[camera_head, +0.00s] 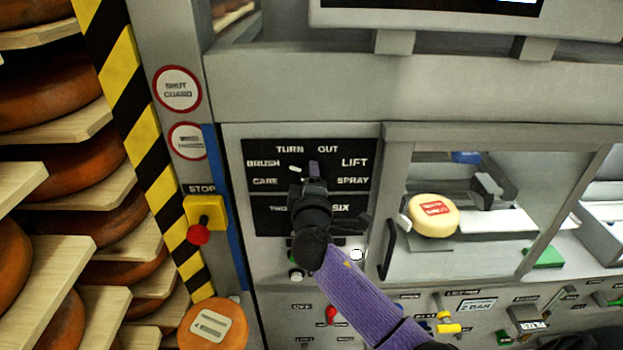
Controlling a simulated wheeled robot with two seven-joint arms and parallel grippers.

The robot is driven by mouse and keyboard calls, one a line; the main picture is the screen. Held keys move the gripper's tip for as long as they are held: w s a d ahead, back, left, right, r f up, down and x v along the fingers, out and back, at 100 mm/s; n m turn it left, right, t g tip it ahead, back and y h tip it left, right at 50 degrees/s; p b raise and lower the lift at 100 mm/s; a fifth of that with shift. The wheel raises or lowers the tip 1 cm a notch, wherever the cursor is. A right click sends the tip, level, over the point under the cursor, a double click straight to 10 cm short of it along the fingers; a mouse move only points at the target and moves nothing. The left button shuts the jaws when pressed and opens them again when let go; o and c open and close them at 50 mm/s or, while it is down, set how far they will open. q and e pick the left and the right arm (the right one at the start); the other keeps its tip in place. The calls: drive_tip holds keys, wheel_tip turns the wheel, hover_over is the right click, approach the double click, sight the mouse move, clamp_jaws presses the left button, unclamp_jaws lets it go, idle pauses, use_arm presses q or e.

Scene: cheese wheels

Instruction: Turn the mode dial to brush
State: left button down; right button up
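The mode dial's black panel (262,183) carries the labels BRUSH (263,163), TURN, OUT, LIFT, CARE and SPRAY. My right gripper (312,176) reaches up from the lower right and is in front of the panel's middle, covering most of the dial. A small white mark (295,168) shows just left of the fingertips, on the side towards BRUSH. It may be the dial's pointer, but I cannot tell. Whether the fingers are open or closed around the knob is hidden. My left gripper is not in view.
A red stop button (199,234) on a yellow box is left of the panel. A glazed bay with a pale labelled cheese (433,215) lies right, its black handle (387,250) near my wrist. Small levers (448,328) line the lower panel. Cheese shelves (60,150) fill the left.

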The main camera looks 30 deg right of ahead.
drive_tip(key=o, duration=0.4)
drive_tip(key=b+v, duration=0.1)
drive_tip(key=v, duration=0.9)
drive_tip(key=shift+w+a, duration=0.1)
